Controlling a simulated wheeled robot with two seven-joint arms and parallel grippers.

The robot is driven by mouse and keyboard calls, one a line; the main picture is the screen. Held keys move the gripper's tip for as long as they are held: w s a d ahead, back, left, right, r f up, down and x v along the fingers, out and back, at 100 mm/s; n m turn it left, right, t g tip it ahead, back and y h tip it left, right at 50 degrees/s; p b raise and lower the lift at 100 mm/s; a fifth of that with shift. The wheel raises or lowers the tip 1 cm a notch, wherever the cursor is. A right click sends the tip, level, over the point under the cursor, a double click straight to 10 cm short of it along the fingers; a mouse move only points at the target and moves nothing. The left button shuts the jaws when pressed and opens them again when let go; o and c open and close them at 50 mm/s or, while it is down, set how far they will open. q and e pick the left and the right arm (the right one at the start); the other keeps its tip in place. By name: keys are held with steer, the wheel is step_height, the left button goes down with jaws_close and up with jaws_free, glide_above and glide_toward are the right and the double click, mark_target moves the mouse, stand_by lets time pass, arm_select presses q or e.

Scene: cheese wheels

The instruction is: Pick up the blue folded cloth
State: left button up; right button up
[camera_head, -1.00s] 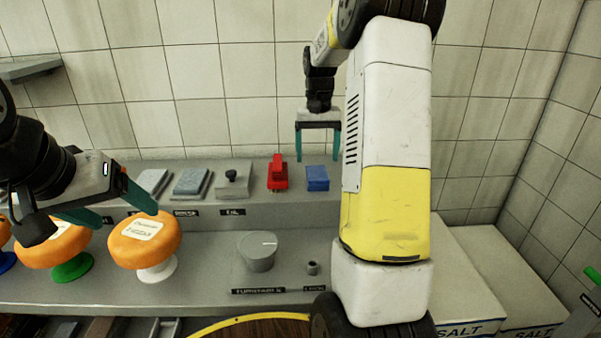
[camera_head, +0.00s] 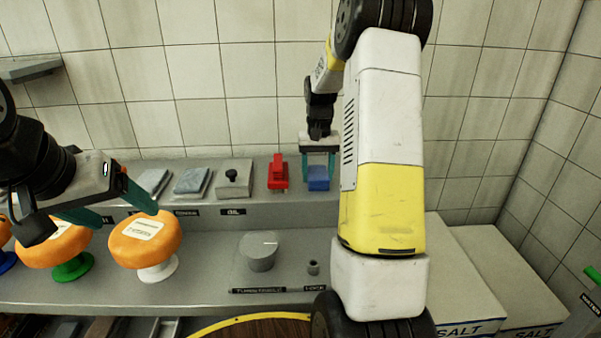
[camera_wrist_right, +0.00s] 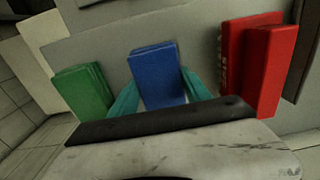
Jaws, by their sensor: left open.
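The blue folded cloth (camera_head: 318,182) lies on the raised back shelf, to the right of a red item. My right gripper (camera_head: 319,172) is lowered over it from above, with one teal finger on each side. In the right wrist view the blue cloth (camera_wrist_right: 158,75) stands between the two fingers of the right gripper (camera_wrist_right: 160,88); I cannot tell whether they press on it. The cloth rests on the shelf with no visible lift. My left gripper (camera_head: 110,208) is open at the left, beside an orange cheese wheel, apart from the cloth.
A red item (camera_head: 277,174) stands close left of the cloth; a green folded item (camera_wrist_right: 82,92) is on its other side. A lidded grey box (camera_head: 234,180) and grey cloths (camera_head: 192,181) lie farther left. A cheese wheel (camera_head: 147,245) and a grey turntable (camera_head: 259,252) are in front.

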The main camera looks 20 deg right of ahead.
mark_target(318, 173)
steer(key=c, duration=0.6)
steer(key=shift+o, duration=0.2)
step_height(318, 173, up, 10)
steer(key=shift+r, duration=0.1)
steer(key=o, duration=0.7)
steer(key=c, duration=0.6)
